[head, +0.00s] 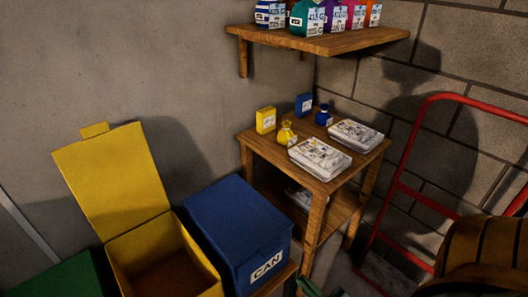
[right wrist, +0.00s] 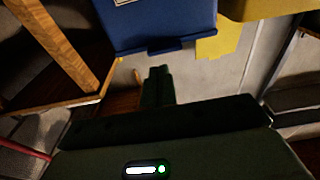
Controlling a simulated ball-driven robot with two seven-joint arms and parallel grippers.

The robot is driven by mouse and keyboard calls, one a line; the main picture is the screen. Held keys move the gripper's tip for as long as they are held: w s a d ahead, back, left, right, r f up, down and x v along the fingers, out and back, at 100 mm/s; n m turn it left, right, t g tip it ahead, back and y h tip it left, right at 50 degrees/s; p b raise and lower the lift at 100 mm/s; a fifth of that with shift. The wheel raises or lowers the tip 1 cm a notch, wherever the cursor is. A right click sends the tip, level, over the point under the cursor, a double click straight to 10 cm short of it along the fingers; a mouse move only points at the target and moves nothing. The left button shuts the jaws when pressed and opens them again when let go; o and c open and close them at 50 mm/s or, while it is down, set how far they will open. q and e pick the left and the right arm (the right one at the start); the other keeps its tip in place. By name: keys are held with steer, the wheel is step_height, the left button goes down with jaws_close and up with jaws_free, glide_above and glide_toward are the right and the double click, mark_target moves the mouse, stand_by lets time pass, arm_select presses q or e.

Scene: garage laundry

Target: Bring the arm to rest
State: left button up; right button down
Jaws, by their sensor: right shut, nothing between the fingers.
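My right gripper (right wrist: 158,72) is shut and empty in the right wrist view, its dark fingers together. In the head view only a small green part of it (head: 308,287) shows at the bottom edge, in front of the wooden table (head: 313,238). My left gripper is in neither view.
A blue bin labelled CAN (head: 235,220) stands beside an open yellow bin (head: 150,240) and a green one (head: 65,278). The table holds two newspaper stacks, boxes and small bags. A shelf (head: 320,42) hangs above. A red hand truck (head: 405,160) stands right.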

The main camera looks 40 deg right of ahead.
steer(key=s+a+f+n+g+p, duration=0.1)
steer(key=s+a+f+g+p, duration=0.1)
steer(key=s+f+g, duration=0.65)
steer(key=s+a+f+n+g+p, duration=0.1)
steer(key=s+a+f+g+p, duration=0.15)
steer(key=s+f, duration=0.6)
arm_select(q)
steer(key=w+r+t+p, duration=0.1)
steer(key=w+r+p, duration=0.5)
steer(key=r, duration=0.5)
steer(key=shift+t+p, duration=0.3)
steer(key=shift+p, duration=0.6)
arm_select(e)
steer(key=s+a+n+g, duration=0.1)
steer(key=s+g, duration=0.3)
steer(key=s, duration=0.4)
steer(key=s+a+n+g+y, duration=0.1)
steer(key=s+a+g, duration=0.3)
steer(key=s, duration=0.5)
steer(key=shift+f, duration=0.3)
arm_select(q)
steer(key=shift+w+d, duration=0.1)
